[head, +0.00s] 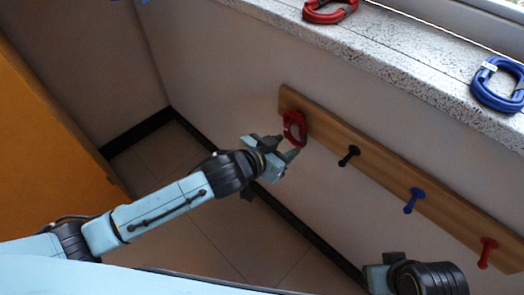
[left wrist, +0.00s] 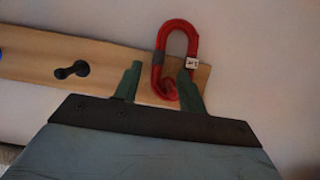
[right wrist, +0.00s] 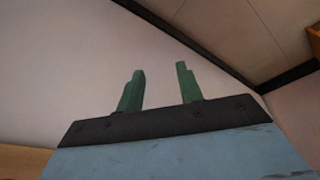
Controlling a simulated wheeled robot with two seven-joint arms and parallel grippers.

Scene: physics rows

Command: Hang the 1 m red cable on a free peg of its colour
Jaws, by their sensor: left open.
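A red cable coil (head: 294,129) is at the left end of the wooden peg board (head: 380,172), apparently hanging on a peg there. In the left wrist view this coil (left wrist: 164,42) carries a white label I cannot read. My left gripper (head: 287,147) is open just beside the coil; in its wrist view one finger overlaps the coil's lower part, and I cannot tell whether they touch. Another red coil (head: 330,11) lies on the sill. A red peg (head: 487,252) at the board's right end is bare. My right gripper (right wrist: 160,88) is open and empty.
A black peg (head: 348,155) and a blue peg (head: 414,198) on the board are bare. A blue coil (head: 497,84) lies on the speckled sill (head: 420,65). An orange-brown panel (head: 45,140) stands at left. The floor below the board looks clear.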

